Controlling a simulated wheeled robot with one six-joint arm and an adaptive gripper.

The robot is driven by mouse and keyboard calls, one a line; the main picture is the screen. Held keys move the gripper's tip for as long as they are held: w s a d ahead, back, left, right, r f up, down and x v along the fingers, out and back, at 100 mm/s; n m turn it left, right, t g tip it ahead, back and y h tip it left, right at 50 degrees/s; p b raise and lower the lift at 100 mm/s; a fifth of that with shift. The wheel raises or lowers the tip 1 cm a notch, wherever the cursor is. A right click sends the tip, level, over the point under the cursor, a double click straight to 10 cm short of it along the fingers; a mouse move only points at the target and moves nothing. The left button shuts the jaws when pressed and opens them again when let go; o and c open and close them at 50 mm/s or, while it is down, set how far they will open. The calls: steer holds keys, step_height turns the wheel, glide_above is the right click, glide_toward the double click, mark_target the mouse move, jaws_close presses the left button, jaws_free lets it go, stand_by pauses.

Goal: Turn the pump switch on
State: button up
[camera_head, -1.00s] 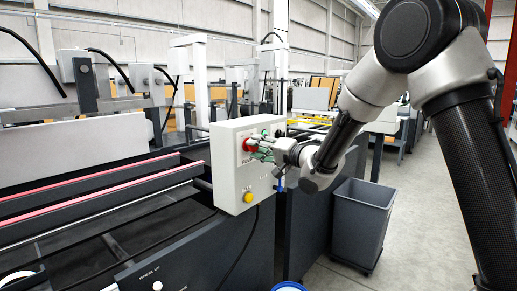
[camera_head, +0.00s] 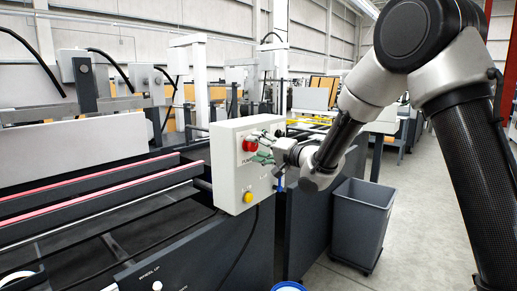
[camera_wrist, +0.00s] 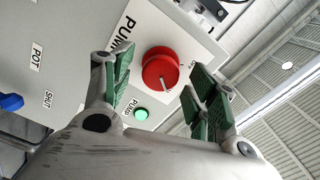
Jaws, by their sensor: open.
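The pump switch is a round red knob (camera_wrist: 161,69) with a pale pointer line, on the face of a light grey control box (camera_wrist: 70,30). A large "PUMP" label sits beside it. It also shows in the head view (camera_head: 249,145). My gripper (camera_wrist: 158,73) is open, its green-padded fingers on either side of the knob in the wrist view. Whether the pads touch the knob I cannot tell. In the head view my gripper (camera_head: 262,147) is at the box's front face. A green lamp (camera_wrist: 141,114) labelled "PUMP" shows between the fingers.
A yellow button (camera_head: 247,197) is low on the box. A blue part (camera_wrist: 10,102) is near the "POT" and "SHUT" labels. The machine's rails (camera_head: 100,190) are left of the box. A grey bin (camera_head: 361,220) stands on the floor at right.

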steer(key=v, duration=1.2)
